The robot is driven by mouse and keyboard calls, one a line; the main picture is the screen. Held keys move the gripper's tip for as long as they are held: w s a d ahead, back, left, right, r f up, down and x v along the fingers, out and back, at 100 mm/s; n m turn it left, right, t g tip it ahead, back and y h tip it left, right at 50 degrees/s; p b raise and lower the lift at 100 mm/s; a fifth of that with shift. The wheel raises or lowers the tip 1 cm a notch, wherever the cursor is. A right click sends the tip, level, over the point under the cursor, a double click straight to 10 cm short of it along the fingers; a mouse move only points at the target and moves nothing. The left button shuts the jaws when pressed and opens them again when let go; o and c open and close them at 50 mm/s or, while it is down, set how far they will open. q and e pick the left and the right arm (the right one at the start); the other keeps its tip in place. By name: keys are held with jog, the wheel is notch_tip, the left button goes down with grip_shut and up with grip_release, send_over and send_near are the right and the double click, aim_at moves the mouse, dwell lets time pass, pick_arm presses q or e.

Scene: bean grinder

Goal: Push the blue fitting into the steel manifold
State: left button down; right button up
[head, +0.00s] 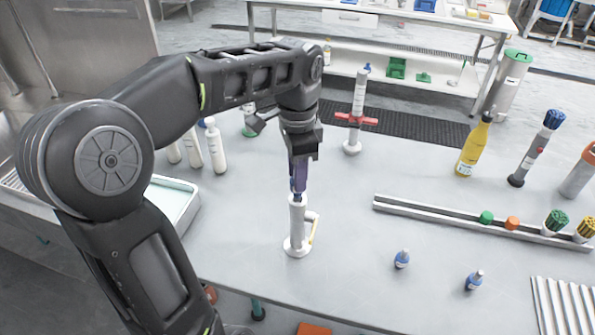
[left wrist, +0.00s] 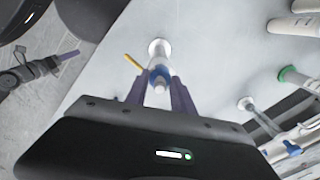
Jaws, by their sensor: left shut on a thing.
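The steel manifold (head: 297,228) is a pale upright post on a round base, with a yellow lever at its side. My left gripper (head: 298,190) is directly above it, pointing down, with its purple fingers at the top of the post. In the left wrist view, the fingers of my left gripper (left wrist: 158,92) are shut on the blue fitting (left wrist: 159,71), which has a pale end. The fitting lines up with the post, but I cannot tell how deep it sits. My right gripper (left wrist: 66,56) appears small at the left of the left wrist view, away from the manifold.
A metal rail (head: 450,216) holds coloured parts. A post with red handles (head: 353,118) and a yellow bottle (head: 474,147) stand behind. White bottles (head: 215,147) and a tray (head: 178,203) are at left.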

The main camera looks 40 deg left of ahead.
pick_arm(q)
jog(key=shift+f+b, duration=1.15)
jog(key=shift+f, duration=0.55)
jog(key=c, duration=1)
grip_release()
jog(key=shift+r, duration=0.4)
notch_tip(320, 180, up, 6)
jog(key=shift+p, duration=0.9)
jog(key=shift+r+p, duration=0.6)
jog(key=shift+p, duration=0.05)
